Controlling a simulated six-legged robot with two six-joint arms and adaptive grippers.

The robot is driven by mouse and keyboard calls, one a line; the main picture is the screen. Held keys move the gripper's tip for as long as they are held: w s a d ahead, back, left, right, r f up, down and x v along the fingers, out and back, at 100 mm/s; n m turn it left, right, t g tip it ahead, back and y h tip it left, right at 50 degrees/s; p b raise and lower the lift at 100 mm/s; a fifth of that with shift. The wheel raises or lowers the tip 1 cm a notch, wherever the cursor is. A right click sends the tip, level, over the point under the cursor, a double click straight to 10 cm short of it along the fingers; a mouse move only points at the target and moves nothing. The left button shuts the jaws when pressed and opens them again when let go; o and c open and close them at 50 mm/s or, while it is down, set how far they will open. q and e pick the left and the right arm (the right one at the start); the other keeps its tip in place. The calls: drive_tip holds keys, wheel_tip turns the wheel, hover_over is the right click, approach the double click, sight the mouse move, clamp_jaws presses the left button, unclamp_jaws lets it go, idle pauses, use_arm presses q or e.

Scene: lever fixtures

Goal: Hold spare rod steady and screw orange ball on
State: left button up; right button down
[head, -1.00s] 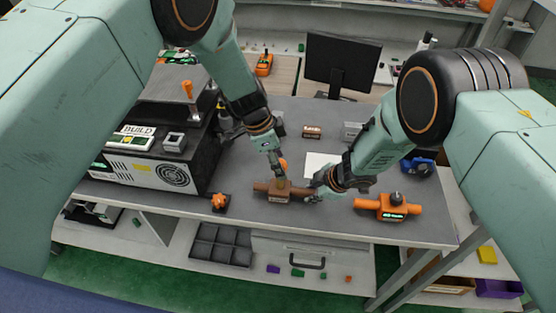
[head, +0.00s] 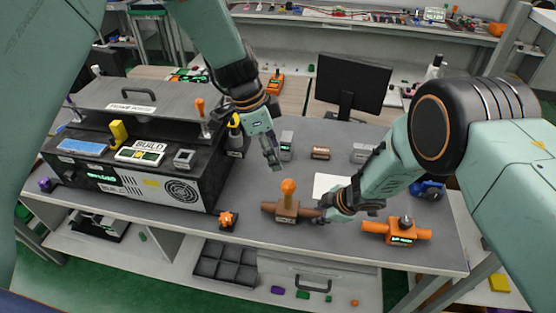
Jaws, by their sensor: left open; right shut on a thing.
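An orange ball (head: 288,186) sits at the top of a short upright rod (head: 288,201). The rod stands in a brown pipe-shaped fixture (head: 287,212) near the table's front edge. My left gripper (head: 274,163) is open and empty, above and slightly left of the ball, apart from it. My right gripper (head: 325,210) is shut on the right end of the brown fixture; its fingertips are small and partly hidden by the wrist. Whether the ball is fully threaded onto the rod cannot be told.
An orange fixture (head: 397,231) stands right of my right gripper. A small orange knob piece (head: 227,219) lies left of the brown fixture. A black machine box (head: 130,175) fills the left. A white sheet (head: 328,184), small blocks and a monitor (head: 349,85) are behind.

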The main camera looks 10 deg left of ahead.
idle(0.3)
drive_tip(key=c, duration=1)
unclamp_jaws()
drive_tip(key=shift+c, duration=0.2)
